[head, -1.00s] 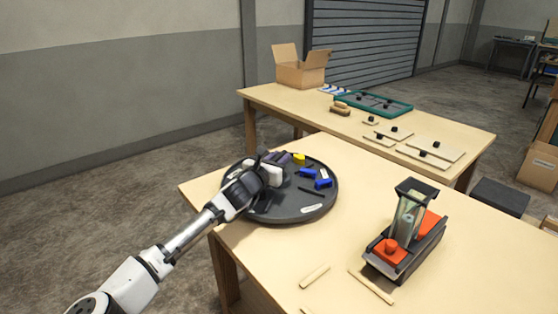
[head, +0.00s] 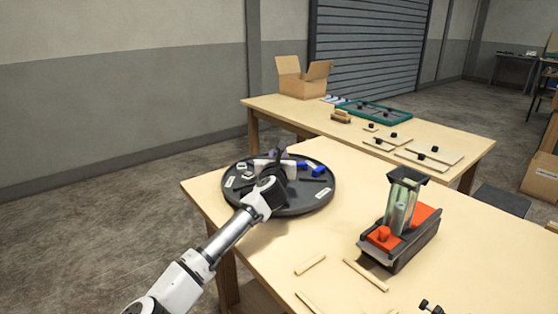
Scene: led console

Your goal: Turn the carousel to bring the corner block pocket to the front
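The carousel (head: 305,207) is a round dark-grey turntable with a raised rim, on the left end of the near table. Blue blocks (head: 318,170) lie on its far right side and small white pieces (head: 243,166) on its left side. White labels show on it, too small to read. I cannot tell which pocket is the corner block pocket. My gripper (head: 277,165) is over the middle of the carousel, its pale fingers among the pieces. My wrist hides the middle and part of the front. Whether the fingers are open or touching something is not clear.
A black and orange device with a clear upright chute (head: 402,215) stands right of the carousel. Wooden strips (head: 365,275) lie at the front. A far table holds a cardboard box (head: 303,78), a green frame (head: 375,113) and flat wooden boards. Table between carousel and device is clear.

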